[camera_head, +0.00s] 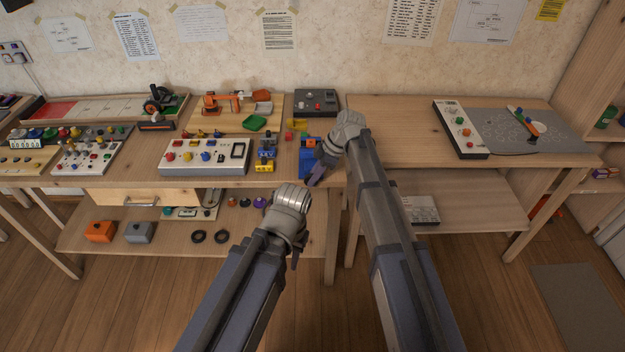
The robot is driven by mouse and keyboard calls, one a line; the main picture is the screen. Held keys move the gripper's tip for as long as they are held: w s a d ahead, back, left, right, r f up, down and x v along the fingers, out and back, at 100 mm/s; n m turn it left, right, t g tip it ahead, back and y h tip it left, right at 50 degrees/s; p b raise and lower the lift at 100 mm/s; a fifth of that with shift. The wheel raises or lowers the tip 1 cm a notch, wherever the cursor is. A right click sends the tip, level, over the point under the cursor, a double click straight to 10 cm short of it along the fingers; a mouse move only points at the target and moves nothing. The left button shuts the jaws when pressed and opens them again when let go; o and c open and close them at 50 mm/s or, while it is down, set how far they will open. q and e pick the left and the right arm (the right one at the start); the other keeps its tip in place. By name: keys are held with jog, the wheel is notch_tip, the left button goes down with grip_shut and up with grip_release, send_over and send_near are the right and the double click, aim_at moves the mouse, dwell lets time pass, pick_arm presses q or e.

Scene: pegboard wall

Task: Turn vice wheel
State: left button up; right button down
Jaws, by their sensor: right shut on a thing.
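A small blue vice (306,158) with an orange part on top stands at the front edge of the left workbench, near its right end. My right gripper (316,175) is at the right front side of the vice, pointing down and to the left, and is shut on the vice wheel. The wheel is hidden behind the gripper and wrist, so its turn angle cannot be told. My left gripper (295,262) hangs low in front of the bench, apart from the vice. Its fingers are small and partly hidden, so its opening cannot be told.
A dark grey box (316,102) is behind. The right bench's near left surface (400,150) is clear. A lower shelf (180,235) holds small parts.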

jog(key=shift+d+f+y+b, duration=0.15)
jog(key=shift+y+b, duration=0.55)
jog(key=shift+y, duration=0.2)
jog(key=c, duration=1.1)
grip_release()
jog(key=p+v, duration=0.6)
jog(key=v, duration=0.2)
